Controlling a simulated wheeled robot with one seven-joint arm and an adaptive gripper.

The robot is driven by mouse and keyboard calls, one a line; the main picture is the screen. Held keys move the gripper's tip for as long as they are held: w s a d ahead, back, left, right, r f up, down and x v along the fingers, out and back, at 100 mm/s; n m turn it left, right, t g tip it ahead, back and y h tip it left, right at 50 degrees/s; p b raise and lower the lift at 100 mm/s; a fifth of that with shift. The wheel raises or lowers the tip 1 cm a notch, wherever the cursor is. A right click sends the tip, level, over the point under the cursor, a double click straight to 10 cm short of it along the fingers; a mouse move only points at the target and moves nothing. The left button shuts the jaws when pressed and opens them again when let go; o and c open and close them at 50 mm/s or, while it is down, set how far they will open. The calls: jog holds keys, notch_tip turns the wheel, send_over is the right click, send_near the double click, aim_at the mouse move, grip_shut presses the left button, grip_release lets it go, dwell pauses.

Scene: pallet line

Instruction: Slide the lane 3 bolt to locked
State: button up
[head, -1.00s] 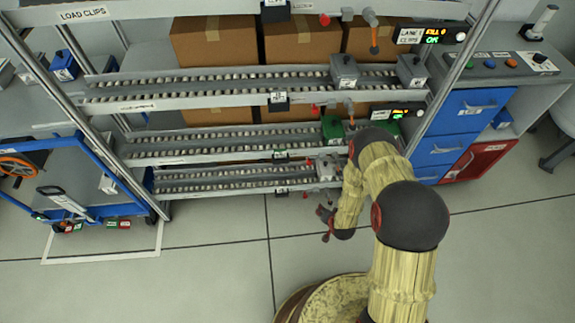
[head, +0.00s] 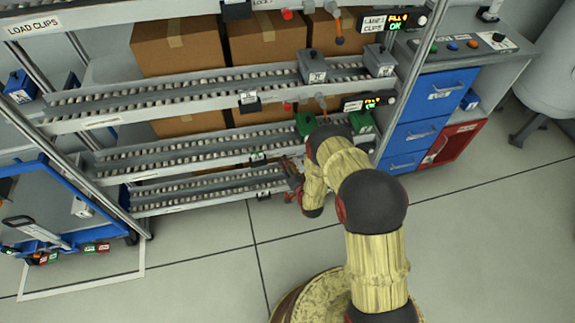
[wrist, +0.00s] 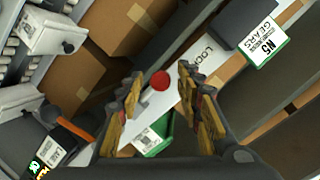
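In the wrist view a round red knob (wrist: 160,80) shows between my fingertips, against a pale strip (wrist: 200,62) with partly hidden lettering that begins "LOC". It looks like a bolt knob, but its lane number is not legible. My gripper (wrist: 160,72) is open, with one finger on either side of the knob and visible gaps. I cannot tell how deep the knob sits between the fingers. In the head view my gripper (head: 293,182) is at the right end of the lowest roller lane (head: 210,188), and my arm hides part of that end.
Red knobs show on the upper rail (head: 287,14) and middle rail (head: 287,106). Grey bins (head: 312,66) and green bins (head: 306,123) stand on the lanes. A green-edged "N5 GEARS" label (wrist: 265,48) is near my right finger. Blue drawers (head: 420,130) stand right; floor in front is clear.

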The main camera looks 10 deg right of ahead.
jog(key=shift+w+f, duration=0.15)
jog(key=shift+w, duration=0.45)
jog(key=c, duration=0.4)
grip_shut()
jog(key=shift+s+f, duration=0.1)
